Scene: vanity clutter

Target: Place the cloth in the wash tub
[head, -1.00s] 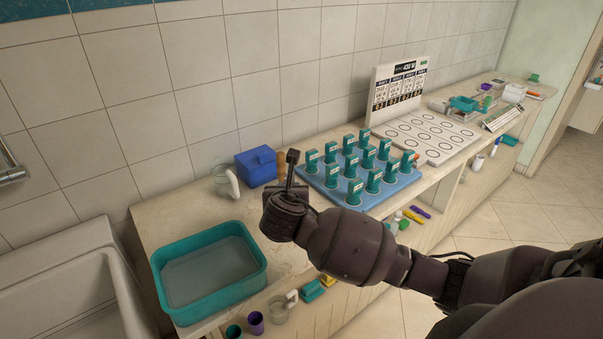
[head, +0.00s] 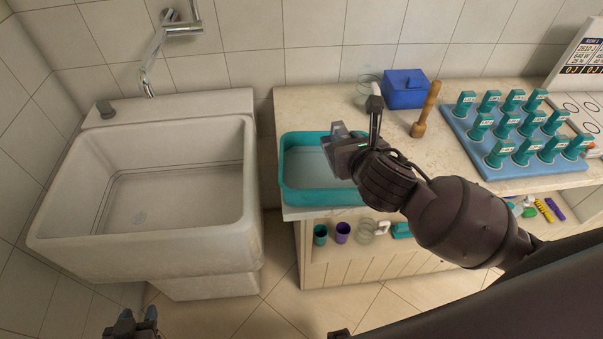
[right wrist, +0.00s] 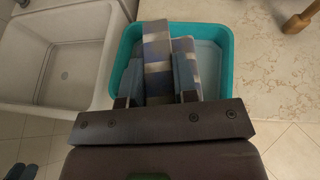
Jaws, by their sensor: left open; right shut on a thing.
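The wash tub (head: 312,197) is a teal rectangular basin with a pale grey-blue inside, on the left end of the counter. It also shows in the right wrist view (right wrist: 228,62). My right gripper (head: 346,150) is over the tub's right part and shut on the cloth. The cloth (right wrist: 157,52) is striped or checked in blue, grey and white; it shows between and beyond the fingers, above the tub. I cannot tell whether it touches the tub. My left gripper (head: 131,324) is open and empty, low at the bottom left, far from the tub.
A white sink (head: 65,235) with a wall tap (head: 160,45) stands left of the counter. A blue box (head: 405,90), a glass jug (head: 366,90) and a wooden pestle (head: 425,110) stand behind the tub. A blue tray (head: 545,175) of teal blocks lies right. Cups stand on the shelf below.

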